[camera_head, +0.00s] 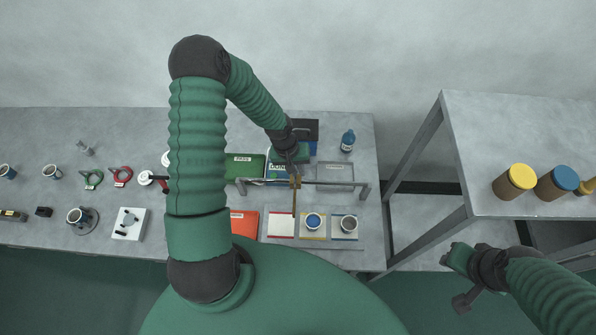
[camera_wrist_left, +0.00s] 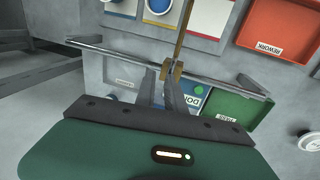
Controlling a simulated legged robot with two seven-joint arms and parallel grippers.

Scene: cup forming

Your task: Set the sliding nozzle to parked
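The sliding nozzle, a brown bracket with a thin rod (camera_head: 294,200), sits on a grey rail (camera_head: 335,186) in the head view, right of the rail's left end. Its rod reaches over a red-edged white card. In the left wrist view the brown bracket (camera_wrist_left: 173,71) is at the fingertips. My left gripper (camera_head: 294,172) is at the bracket, and its two fingers (camera_wrist_left: 160,78) show slightly apart. Whether they clasp the bracket is unclear.
Behind the rail lie a green tray (camera_head: 236,168) and a grey tray (camera_head: 335,172). In front are an orange tray (camera_head: 244,224) and cups on cards, including a blue-filled cup (camera_head: 313,221). A blue bottle (camera_head: 348,140) stands at the back right. A higher table (camera_head: 500,125) holds lidded jars.

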